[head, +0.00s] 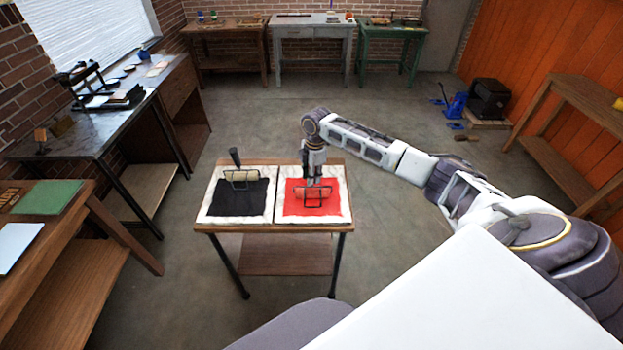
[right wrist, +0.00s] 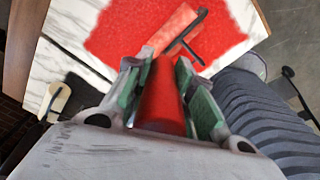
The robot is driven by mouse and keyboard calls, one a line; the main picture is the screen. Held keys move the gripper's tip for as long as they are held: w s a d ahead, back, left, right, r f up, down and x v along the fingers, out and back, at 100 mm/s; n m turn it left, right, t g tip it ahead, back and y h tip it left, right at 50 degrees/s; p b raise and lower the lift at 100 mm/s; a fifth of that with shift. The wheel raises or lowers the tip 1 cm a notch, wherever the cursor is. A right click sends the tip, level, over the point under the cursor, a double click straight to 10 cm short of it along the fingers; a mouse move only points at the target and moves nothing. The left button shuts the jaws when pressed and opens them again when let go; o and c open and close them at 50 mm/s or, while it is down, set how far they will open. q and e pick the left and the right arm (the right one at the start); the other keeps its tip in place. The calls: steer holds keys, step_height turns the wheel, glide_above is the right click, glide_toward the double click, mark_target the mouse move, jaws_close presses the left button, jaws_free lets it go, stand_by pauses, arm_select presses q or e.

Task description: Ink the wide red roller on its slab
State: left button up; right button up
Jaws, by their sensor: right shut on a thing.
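The red ink slab (head: 300,211) is a pale marbled plate with a red ink patch, on the right half of a small table. My right gripper (head: 315,181) is above it, pointing down. In the right wrist view its green-lined fingers (right wrist: 160,80) are shut on the red handle (right wrist: 160,105) of the wide red roller. The roller's red cylinder (right wrist: 172,28) and dark wire frame (right wrist: 187,38) appear over the ink patch. I cannot tell if the cylinder touches the ink. My left gripper is not in view.
A black ink slab (head: 238,206) lies left of the red one, with another roller (head: 240,176) at its back edge. Benches line the left wall (head: 75,136) and back wall (head: 310,30). A wooden bench (head: 560,155) stands right. Floor around the small table is clear.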

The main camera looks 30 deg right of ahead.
steer(key=shift+w+d, duration=0.1)
steer(key=shift+w, duration=0.2)
steer(key=shift+w+d+b, duration=0.25)
steer(key=shift+w+d, duration=0.25)
steer(key=shift+w, duration=0.3)
steer(key=shift+w+d+b, duration=0.25)
steer(key=shift+w+d, duration=0.25)
steer(key=shift+w, duration=0.25)
steer(key=shift+w, duration=0.15)
steer(key=shift+w+d+b, duration=0.5)
steer(key=shift+w+b, duration=0.05)
steer(key=shift+w, duration=0.15)
steer(key=shift+w+d+b, duration=0.45)
steer(key=shift+w+b, duration=0.05)
steer(key=shift+w, duration=0.2)
steer(key=shift+s, duration=0.1)
